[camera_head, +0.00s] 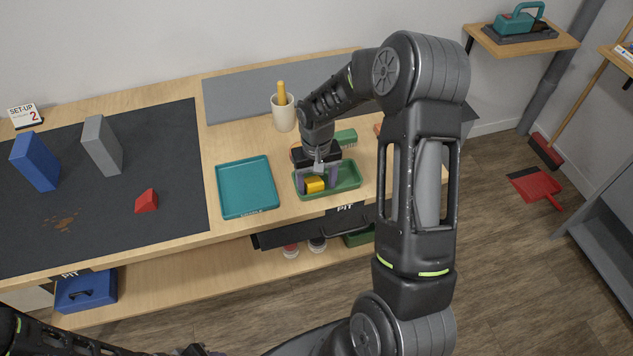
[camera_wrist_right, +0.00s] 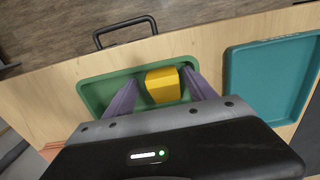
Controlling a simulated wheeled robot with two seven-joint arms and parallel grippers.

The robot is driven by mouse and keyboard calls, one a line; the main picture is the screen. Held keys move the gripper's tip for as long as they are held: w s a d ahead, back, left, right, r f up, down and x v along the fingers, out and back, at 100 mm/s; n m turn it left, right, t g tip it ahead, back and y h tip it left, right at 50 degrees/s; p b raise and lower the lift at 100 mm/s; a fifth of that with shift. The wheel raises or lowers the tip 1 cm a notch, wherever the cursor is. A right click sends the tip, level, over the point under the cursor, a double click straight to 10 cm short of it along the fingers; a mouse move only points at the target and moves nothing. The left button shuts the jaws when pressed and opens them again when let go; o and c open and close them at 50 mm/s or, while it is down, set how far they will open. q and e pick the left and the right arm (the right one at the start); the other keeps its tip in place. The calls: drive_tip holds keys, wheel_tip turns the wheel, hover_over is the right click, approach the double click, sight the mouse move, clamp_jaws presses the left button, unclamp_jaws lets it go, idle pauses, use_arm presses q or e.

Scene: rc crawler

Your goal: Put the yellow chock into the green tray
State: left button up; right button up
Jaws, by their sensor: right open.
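The yellow chock (camera_head: 314,185) lies inside the green tray (camera_head: 349,180), near the middle of its floor. The chock also shows in the right wrist view (camera_wrist_right: 163,86), within the green tray (camera_wrist_right: 92,97). My right gripper (camera_head: 318,179) is over the tray with its fingers reaching down on either side of the chock. In the right wrist view the right gripper (camera_wrist_right: 160,85) is open, with a finger left and right of the chock. A gap shows at the left finger; contact at the right one is unclear. A bit of my left arm shows at the lower left, its gripper unseen.
A teal tray (camera_head: 247,187) is just left of the green tray. A cup (camera_head: 284,117) with a yellow-handled tool stands behind. A red wedge (camera_head: 147,201), a blue block (camera_head: 36,161) and a grey block (camera_head: 102,146) are on the dark mat (camera_head: 90,235).

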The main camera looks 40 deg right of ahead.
sight(316, 182)
drive_tip(key=shift+r, duration=0.1)
wheel_tip(316, 182, up, 8)
drive_tip(key=shift+f+b, duration=0.2)
drive_tip(key=shift+b, duration=0.35)
